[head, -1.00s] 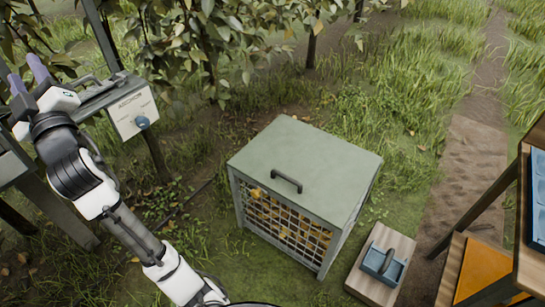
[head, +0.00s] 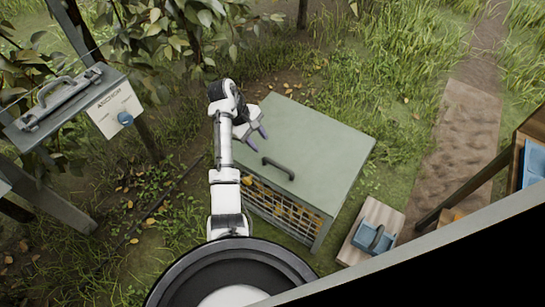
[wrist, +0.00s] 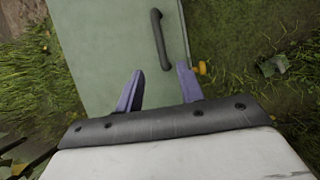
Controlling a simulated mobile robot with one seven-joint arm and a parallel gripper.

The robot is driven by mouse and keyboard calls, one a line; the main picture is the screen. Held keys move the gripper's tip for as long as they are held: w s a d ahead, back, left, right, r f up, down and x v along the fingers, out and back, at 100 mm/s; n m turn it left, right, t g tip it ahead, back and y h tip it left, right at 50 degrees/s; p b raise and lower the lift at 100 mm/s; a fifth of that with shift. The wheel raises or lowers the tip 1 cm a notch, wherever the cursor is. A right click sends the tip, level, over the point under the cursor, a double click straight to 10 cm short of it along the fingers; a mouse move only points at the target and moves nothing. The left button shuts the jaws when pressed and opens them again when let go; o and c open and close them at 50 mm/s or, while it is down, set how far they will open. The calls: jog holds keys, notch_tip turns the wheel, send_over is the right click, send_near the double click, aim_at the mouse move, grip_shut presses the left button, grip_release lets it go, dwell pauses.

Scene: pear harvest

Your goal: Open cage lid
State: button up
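The cage (head: 283,207) stands on the grass with its flat green lid (head: 320,150) closed. Yellow-orange fruit or leaves show through its mesh front. A dark bar handle (head: 278,168) is fixed near the lid's front edge; it also shows in the wrist view (wrist: 160,40). My gripper (head: 256,141) is above the lid's left part, just behind and left of the handle and apart from it. In the wrist view its two purple fingers (wrist: 158,88) are spread with nothing between them, and the handle lies ahead, toward the right finger.
A box with a blue knob (head: 125,118) and a metal tray with a handle (head: 45,104) stand at left beside a leafy tree. A wooden block with a blue handled piece (head: 374,237) sits right of the cage. A wooden table (head: 535,125) is at far right.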

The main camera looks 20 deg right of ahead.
jog(key=b+x, duration=0.5)
jog(key=x, duration=0.5)
jog(key=shift+f+b, duration=0.25)
jog(key=shift+b, duration=0.1)
jog(key=shift+x, duration=1.2)
jog(key=shift+d, duration=0.1)
jog(key=shift+c, duration=0.4)
grip_shut()
